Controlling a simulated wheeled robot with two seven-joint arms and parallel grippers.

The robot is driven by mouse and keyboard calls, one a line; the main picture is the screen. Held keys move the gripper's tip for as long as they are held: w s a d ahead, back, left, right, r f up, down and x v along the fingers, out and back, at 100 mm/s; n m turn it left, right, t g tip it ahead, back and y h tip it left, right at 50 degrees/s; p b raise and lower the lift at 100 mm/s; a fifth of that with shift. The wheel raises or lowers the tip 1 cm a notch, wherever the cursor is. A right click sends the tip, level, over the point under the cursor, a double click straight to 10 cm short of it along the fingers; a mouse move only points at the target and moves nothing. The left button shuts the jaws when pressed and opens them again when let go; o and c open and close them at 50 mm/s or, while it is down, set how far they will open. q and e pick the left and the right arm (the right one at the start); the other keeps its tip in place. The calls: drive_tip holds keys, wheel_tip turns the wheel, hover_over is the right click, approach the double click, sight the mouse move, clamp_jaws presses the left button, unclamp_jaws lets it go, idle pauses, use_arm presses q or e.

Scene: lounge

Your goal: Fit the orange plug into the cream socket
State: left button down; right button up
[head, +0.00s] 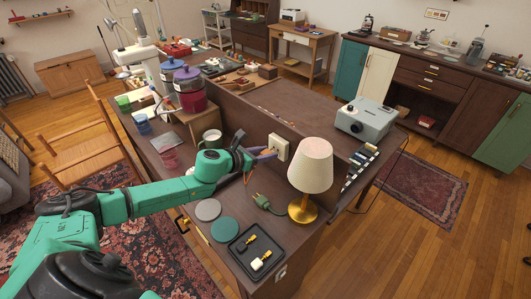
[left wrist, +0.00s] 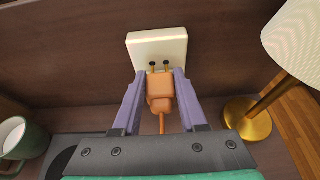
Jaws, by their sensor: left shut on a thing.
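The cream socket (head: 279,146) is a square plate on the low upright panel of the dark desk; the left wrist view shows it (left wrist: 157,48) with two dark holes. My left gripper (head: 268,153) is in front of it, its purple fingers shut on the orange plug (left wrist: 160,94). The plug's two brass prongs point at the socket and show just below the holes; I cannot tell whether the tips touch the plate. Its orange cord (left wrist: 162,124) hangs down. In the head view the gripper mostly hides the plug. My right gripper is not in view.
A lamp (head: 310,166) with a brass base stands close to the right of the socket. A green plug (head: 262,201), two round coasters (head: 224,230) and a black tray (head: 239,257) with small brass items lie in front. A green mug (head: 211,140) stands left.

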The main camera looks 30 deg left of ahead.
use_arm(q)
drive_tip(key=shift+w+r, duration=0.1)
drive_tip(key=shift+w, duration=0.15)
idle(0.4)
drive_tip(key=shift+w+d+p, duration=0.25)
drive_tip(key=shift+w+p, duration=0.25)
drive_tip(key=shift+p, duration=0.1)
drive_tip(key=shift+r, duration=0.1)
idle(1.0)
drive_tip(key=shift+w+r+p, duration=0.25)
drive_tip(key=shift+r+p, duration=0.1)
drive_tip(key=shift+r, duration=0.05)
idle(0.4)
drive_tip(key=shift+s+f, duration=0.1)
drive_tip(key=shift+s+f+b, duration=0.1)
drive_tip(key=shift+f+b, duration=0.1)
drive_tip(key=shift+b, duration=0.15)
drive_tip(key=shift+f, duration=0.1)
